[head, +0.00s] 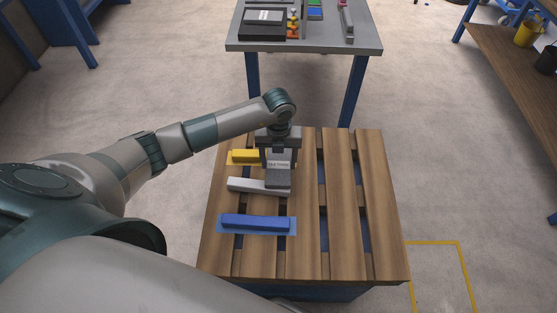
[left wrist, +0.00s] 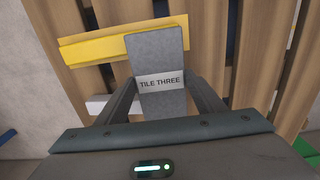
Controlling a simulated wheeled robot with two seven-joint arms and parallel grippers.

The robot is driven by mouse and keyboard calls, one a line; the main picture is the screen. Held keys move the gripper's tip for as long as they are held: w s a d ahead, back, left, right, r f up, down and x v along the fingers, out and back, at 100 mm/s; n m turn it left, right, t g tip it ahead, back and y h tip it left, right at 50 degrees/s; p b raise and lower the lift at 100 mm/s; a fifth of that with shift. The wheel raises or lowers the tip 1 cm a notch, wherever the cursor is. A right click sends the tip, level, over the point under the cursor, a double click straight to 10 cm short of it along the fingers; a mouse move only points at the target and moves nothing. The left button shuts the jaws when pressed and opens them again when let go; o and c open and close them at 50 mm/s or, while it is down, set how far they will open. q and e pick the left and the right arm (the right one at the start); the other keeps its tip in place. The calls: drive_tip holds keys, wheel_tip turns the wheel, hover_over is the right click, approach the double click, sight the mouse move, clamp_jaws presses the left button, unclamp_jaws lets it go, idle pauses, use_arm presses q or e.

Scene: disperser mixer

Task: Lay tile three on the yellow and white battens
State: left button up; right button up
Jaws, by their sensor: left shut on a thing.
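Tile three (head: 279,180) is a grey slab with a white label reading "TILE THREE"; it fills the middle of the left wrist view (left wrist: 160,108). My left gripper (head: 279,160) is shut on it, one finger on each side. The tile spans across the right parts of the yellow batten (head: 243,157) and the white batten (head: 250,185). In the left wrist view the yellow batten (left wrist: 95,48) passes at the tile's far end, and the white batten (left wrist: 100,104) shows left of it. I cannot tell whether the tile touches the battens. My right gripper is not in view.
The battens lie on a slatted wooden pallet (head: 340,200) with gaps between slats. A blue batten (head: 255,222) lies nearer me. The pallet's right side is clear. A grey table (head: 310,46) with several items stands behind; a wooden bench (head: 520,75) is at right.

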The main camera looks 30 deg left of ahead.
sight(278, 165)
use_arm(q)
drive_tip(key=shift+f, duration=0.2)
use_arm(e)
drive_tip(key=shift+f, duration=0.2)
use_arm(q)
drive_tip(key=o, duration=1.5)
drive_tip(key=shift+c, duration=0.2)
drive_tip(key=shift+r, duration=0.55)
wheel_tip(278, 165, up, 12)
drive_tip(key=b, duration=0.1)
drive_tip(key=shift+f+b, duration=0.25)
drive_tip(key=shift+b, duration=0.1)
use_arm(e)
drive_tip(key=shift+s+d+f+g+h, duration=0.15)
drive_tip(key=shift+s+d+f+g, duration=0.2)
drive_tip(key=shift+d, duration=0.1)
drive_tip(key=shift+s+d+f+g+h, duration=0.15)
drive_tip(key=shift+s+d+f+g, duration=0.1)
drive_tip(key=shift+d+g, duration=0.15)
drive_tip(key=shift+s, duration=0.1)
